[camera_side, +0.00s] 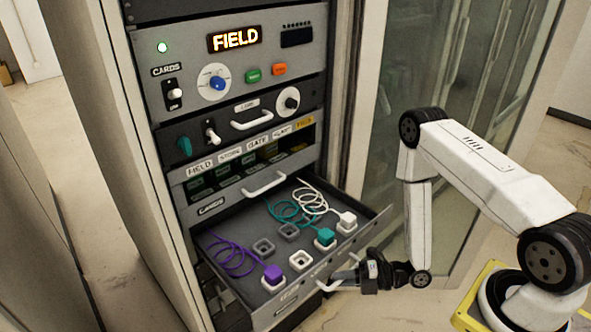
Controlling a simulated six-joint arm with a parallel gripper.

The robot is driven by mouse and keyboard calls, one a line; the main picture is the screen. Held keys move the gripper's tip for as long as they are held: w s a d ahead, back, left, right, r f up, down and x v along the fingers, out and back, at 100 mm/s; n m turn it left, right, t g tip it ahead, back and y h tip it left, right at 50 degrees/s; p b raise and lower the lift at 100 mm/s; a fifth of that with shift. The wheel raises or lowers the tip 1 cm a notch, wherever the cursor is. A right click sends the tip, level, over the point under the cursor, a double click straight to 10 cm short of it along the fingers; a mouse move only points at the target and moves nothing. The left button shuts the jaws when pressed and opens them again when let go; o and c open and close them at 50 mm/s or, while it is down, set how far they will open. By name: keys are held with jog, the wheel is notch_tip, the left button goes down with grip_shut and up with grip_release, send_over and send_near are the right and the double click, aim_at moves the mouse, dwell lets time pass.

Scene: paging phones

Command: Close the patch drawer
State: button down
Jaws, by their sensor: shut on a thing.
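The patch drawer (232,222) is pulled out of the lower part of the rack, its grey tray showing. Inside lie a purple cord with a purple plug (273,274), a teal cord with a teal plug (325,237) and a white cord with a white plug (347,218). Empty sockets (300,261) sit among the plugs. A white handle (325,287) is on the drawer's front. My gripper (345,280) is at the front from the right, shut on the handle. Its fingertips are small and partly hard to make out.
The rack above holds a lit FIELD display (234,39), knobs, switches and a card shelf (240,165) with labelled slots. A closed shallow drawer with a white handle (264,184) is just above the open drawer. A glass-doored cabinet (430,80) stands to the right.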

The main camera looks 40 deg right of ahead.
aim_at(294, 222)
jog(key=w, duration=2.8)
jog(key=shift+w+r, duration=0.1)
jog(key=shift+w, duration=0.25)
jog(key=c, duration=0.7)
grip_release()
jog(key=shift+c, duration=0.2)
jog(key=shift+o, duration=0.4)
jog(key=shift+v, duration=3.9)
